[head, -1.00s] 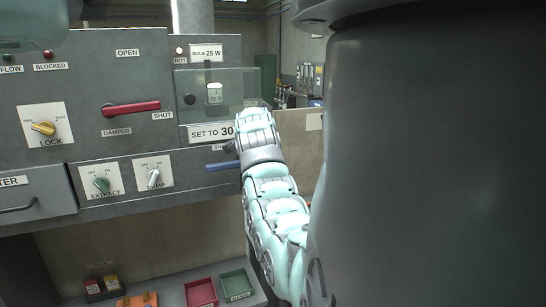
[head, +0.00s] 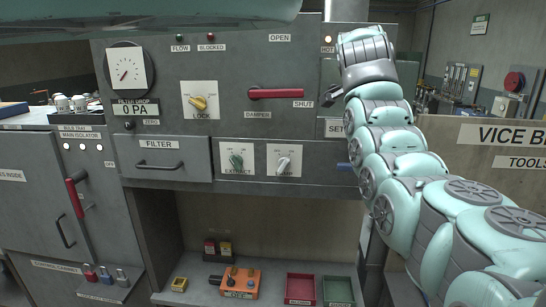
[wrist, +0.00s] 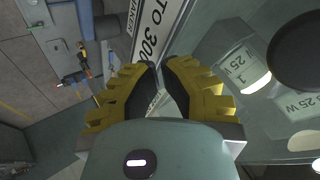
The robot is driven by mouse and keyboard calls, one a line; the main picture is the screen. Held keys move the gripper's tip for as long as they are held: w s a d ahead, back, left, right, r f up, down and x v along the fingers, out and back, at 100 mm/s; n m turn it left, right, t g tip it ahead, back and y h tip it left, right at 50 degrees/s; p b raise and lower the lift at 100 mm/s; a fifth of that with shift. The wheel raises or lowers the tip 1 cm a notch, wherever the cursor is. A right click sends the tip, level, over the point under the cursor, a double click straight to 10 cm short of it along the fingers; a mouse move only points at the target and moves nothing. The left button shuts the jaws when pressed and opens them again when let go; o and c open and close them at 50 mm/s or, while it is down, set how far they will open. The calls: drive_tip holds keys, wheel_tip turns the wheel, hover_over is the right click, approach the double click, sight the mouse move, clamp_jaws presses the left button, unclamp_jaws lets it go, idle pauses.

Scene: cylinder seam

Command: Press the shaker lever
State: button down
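The shaker lever is the blue bar (head: 345,167) low at the right end of the grey panel in the head view. Only its left end shows; my arm hides the rest. The "SET TO 300" sign (wrist: 158,28) lies just beyond the tips. I cannot surely pick out the lever in the wrist view.
The red damper handle (head: 275,93), the extract knob (head: 236,160) and the lamp knob (head: 284,163) are left of my arm. Red (head: 300,289) and green bins sit on the low shelf.

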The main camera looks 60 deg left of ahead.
drive_tip(key=shift+f, duration=0.1)
wheel_tip(320, 180, down, 9)
drive_tip(key=b, duration=0.1)
idle(0.7)
drive_tip(key=c, duration=1.6)
unclamp_jaws()
clamp_jaws()
drive_tip(key=shift+f+b, duration=0.25)
drive_tip(key=shift+b, duration=1)
